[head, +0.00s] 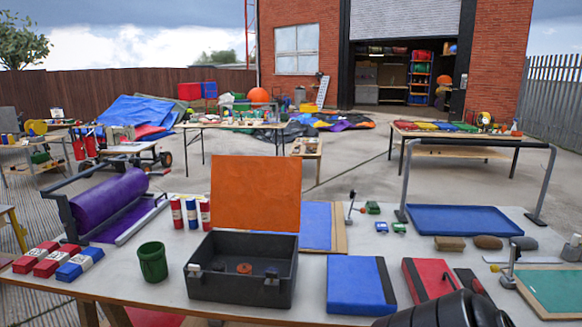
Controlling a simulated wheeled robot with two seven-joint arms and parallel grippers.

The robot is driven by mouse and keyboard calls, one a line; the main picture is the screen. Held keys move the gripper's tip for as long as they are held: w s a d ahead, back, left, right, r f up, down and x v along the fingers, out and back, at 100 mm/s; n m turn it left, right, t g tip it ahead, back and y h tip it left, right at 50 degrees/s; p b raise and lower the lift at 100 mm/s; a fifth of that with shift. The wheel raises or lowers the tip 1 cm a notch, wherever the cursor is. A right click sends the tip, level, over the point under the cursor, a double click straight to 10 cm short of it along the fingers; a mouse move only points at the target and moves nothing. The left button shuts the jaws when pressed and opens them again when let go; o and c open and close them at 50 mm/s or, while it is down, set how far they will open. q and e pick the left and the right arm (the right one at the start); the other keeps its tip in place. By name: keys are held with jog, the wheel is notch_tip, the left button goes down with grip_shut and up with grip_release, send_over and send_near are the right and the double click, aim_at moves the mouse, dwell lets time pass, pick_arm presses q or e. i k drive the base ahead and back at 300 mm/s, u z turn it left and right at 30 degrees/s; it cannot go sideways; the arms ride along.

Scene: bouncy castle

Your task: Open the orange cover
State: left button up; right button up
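The orange cover (257,191) stands upright at the back edge of a dark grey box (237,288) on the front table. The box is open, and its front latches hang free of the cover. A small reddish round piece (244,268) lies inside, and the rest of the inside is dark. A rounded black part of my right arm shows at the bottom right, in front of the table. No gripper fingers show there. My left gripper is not in view.
A green cup (152,262) and red cylinders (191,213) stand left of the box. A blue case (355,284) and a red case (432,279) lie to its right. A purple roller (108,201) is at the left, and a blue tray (462,221) at the right.

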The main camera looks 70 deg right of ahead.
aim_at(263, 194)
jog(key=z, duration=1.4)
